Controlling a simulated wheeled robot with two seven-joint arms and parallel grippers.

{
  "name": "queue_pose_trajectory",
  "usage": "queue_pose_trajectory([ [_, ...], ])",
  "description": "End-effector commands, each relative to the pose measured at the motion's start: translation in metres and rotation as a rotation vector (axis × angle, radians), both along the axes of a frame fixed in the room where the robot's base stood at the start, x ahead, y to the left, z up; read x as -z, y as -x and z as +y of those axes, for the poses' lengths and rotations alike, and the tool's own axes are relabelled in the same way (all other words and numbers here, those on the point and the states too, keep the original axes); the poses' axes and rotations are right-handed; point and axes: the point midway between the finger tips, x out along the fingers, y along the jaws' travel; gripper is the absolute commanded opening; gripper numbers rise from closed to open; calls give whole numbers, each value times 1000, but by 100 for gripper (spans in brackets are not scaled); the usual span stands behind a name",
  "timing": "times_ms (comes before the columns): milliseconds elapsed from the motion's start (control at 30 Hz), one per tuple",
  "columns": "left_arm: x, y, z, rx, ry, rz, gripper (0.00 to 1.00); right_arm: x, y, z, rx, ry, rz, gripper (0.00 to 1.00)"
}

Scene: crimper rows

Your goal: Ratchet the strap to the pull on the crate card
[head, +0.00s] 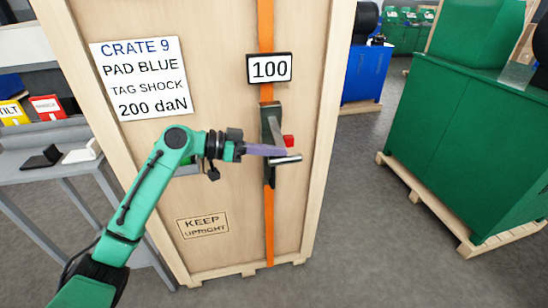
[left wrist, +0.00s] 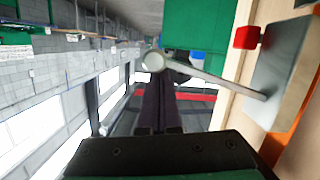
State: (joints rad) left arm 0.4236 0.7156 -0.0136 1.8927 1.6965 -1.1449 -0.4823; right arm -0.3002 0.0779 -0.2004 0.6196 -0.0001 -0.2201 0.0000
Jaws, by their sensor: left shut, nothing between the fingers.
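The tall wooden crate (head: 222,160) bears a white card (head: 142,77) reading CRATE 9, PAD BLUE, TAG SHOCK, 200 daN. An orange strap (head: 266,30) runs vertically down its front, with a display (head: 269,68) reading 100. Below it is the ratchet (head: 271,122), with a red knob (head: 288,140) and a grey handle bar (head: 286,159). My left gripper (head: 284,152) is shut and empty, its fingertips at the handle bar; contact is unclear. In the left wrist view the bar (left wrist: 210,78) crosses just beyond the fingers, and the red knob (left wrist: 247,38) is at right. My right gripper is out of view.
A grey bench (head: 38,165) at left holds a yellow TILT tag (head: 13,112), a red SHOCK tag (head: 47,107) and small black and white items. A green crate-like block (head: 450,150) on a pallet stands at right. Grey floor (head: 370,220) lies clear between.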

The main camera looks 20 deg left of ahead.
Motion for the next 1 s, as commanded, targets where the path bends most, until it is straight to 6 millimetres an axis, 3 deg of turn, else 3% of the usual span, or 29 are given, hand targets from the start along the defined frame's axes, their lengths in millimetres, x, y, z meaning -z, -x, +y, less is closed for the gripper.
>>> queue_pose_trajectory([
  [33, 21, 0, 0, 1, -22, -31, 0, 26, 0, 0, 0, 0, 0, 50],
  [100, 30, -1, 1, 1, -56, -84, 0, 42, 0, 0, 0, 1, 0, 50],
  [400, 58, -10, 6, 2, -186, -285, 0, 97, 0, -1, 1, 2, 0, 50],
  [700, 70, -18, 11, 1, -263, -404, 0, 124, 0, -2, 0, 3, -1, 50],
  [1000, 71, -20, 13, 2, -283, -436, 0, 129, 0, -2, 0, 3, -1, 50],
])
